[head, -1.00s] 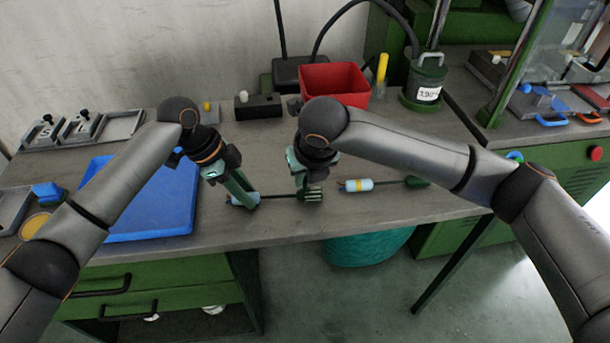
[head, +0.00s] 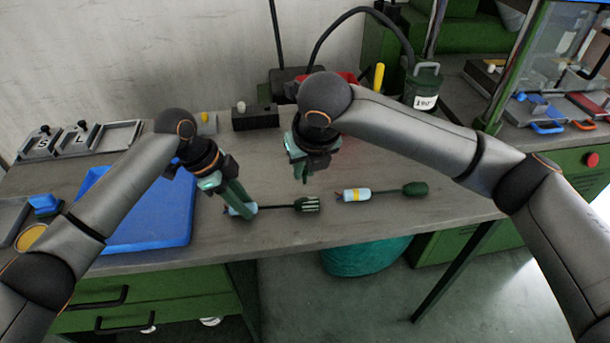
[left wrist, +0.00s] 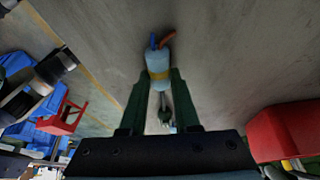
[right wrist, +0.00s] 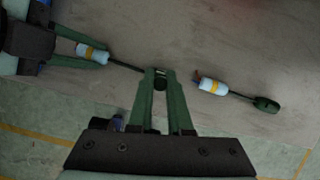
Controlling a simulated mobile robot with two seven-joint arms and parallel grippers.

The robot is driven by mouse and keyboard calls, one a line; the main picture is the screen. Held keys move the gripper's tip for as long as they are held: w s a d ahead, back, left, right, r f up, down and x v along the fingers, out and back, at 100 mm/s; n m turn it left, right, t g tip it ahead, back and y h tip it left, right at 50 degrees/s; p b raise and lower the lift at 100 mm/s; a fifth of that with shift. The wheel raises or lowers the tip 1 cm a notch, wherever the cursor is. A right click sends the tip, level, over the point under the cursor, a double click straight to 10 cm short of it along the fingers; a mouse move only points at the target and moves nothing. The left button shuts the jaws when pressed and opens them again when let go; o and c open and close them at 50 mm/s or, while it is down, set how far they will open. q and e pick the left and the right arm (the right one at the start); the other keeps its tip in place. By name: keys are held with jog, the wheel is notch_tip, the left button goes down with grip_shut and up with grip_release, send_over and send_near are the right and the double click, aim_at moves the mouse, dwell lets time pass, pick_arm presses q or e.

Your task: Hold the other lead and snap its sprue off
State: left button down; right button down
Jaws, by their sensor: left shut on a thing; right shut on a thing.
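The held lead has a pale blue sleeve with a yellow band (left wrist: 158,66) and a black cable ending in a ribbed dark green moulding (head: 307,204). My left gripper (head: 243,210) is shut on the sleeve, low over the table.
A blue tray (head: 150,243) lies at the left. A red bin (left wrist: 285,132) stands at the back, largely hidden by my right arm in the head view. The table's front edge is close to the leads.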

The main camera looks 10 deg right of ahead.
jog(key=shift+r, duration=0.5)
pick_arm(q)
jog(key=c, duration=0.6)
grip_release()
jog(key=shift+o, duration=0.2)
jog(key=shift+r, duration=0.1)
jog(key=v, duration=1.2)
jog(key=shift+d, duration=0.1)
